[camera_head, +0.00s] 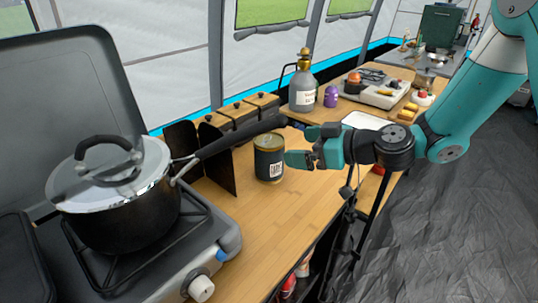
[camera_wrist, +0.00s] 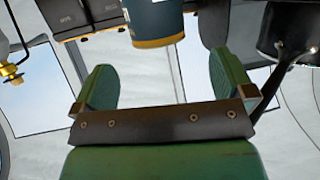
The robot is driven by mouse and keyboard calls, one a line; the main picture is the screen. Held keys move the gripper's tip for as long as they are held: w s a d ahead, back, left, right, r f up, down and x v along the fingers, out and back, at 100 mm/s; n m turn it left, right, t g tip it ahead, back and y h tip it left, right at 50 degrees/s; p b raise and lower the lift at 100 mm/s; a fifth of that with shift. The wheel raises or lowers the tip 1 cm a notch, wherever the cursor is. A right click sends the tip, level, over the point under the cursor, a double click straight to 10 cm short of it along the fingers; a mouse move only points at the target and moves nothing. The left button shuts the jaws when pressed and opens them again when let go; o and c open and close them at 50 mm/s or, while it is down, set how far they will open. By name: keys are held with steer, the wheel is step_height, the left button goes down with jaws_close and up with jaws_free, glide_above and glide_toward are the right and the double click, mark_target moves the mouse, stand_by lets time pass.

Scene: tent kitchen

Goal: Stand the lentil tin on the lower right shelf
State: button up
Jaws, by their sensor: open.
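A dark tin (camera_head: 268,166) with a gold rim and a small white label stands upright on the wooden counter (camera_head: 262,222). The label is too small to read surely. My gripper (camera_head: 300,150) is open and empty just right of the tin, its fingers pointing at it. In the wrist view, which looks upside down, the tin (camera_wrist: 155,22) is at the top centre, beyond the spread fingers of my gripper (camera_wrist: 162,68). Below the counter's edge, red items (camera_head: 289,286) show in a dark space; the shelf surfaces there are mostly hidden.
A lidded pot (camera_head: 118,200) stands on a stove (camera_head: 190,262) at the left; its long handle reaches over the counter behind the tin. A dark windscreen (camera_head: 216,160) stands left of the tin. A grey gas bottle (camera_head: 303,92) is farther back. The counter in front is clear.

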mark_target(283, 146)
steer(key=p+x, duration=0.1)
steer(key=x, duration=0.4)
steer(key=p+x, duration=0.1)
steer(key=x, duration=0.2)
steer(key=shift+w+f+p, duration=0.3)
steer(key=shift+f+p, duration=0.05)
steer(key=c, duration=1)
steer(key=shift+c, duration=1.2)
steer(key=shift+r, duration=0.15)
